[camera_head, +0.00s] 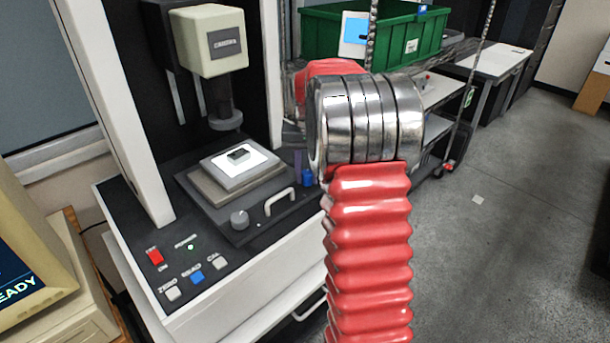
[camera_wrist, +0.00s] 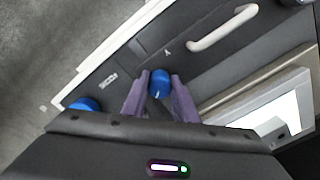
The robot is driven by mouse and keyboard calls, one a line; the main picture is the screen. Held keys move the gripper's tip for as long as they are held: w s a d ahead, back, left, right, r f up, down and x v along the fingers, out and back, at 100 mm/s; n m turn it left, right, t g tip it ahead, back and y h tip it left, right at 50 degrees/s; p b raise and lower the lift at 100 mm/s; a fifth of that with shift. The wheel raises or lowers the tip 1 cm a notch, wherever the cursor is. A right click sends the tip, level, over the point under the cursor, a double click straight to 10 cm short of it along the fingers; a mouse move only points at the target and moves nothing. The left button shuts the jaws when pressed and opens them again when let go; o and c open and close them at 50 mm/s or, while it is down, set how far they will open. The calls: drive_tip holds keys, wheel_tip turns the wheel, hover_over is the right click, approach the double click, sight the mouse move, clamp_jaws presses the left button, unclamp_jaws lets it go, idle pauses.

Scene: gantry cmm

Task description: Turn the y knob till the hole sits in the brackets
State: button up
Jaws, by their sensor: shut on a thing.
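My gripper (camera_wrist: 158,78) has its two purple-grey fingers shut on a blue knob (camera_wrist: 161,84) in the wrist view, one finger at each side. A pale pointer mark shows on the knob. A second blue knob (camera_wrist: 86,103) is partly hidden at the left. In the head view one blue knob (camera_head: 307,178) shows beside a finger; my arm covers most of that area. A dark part (camera_head: 238,155) lies on the lit white plate of the stage (camera_head: 225,186). I cannot make out its hole or the brackets.
A white handle (camera_head: 279,202) and a grey knob (camera_head: 240,218) sit at the stage's front. The probe column (camera_head: 225,115) hangs above the plate. A beige monitor (camera_head: 38,250) shows "READY". A green crate (camera_head: 375,33) stands behind. Open floor lies to the right.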

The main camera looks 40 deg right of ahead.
drive_tip(key=shift+w+d+n, duration=0.1)
drive_tip(key=shift+d+n, duration=0.05)
drive_tip(key=shift+n, duration=0.25)
drive_tip(key=n, duration=0.3)
drive_tip(key=shift+r+n, duration=0.1)
drive_tip(key=shift+n, duration=2.4)
drive_tip(key=o, duration=0.7)
drive_tip(key=shift+c, duration=0.2)
drive_tip(key=o, duration=0.4)
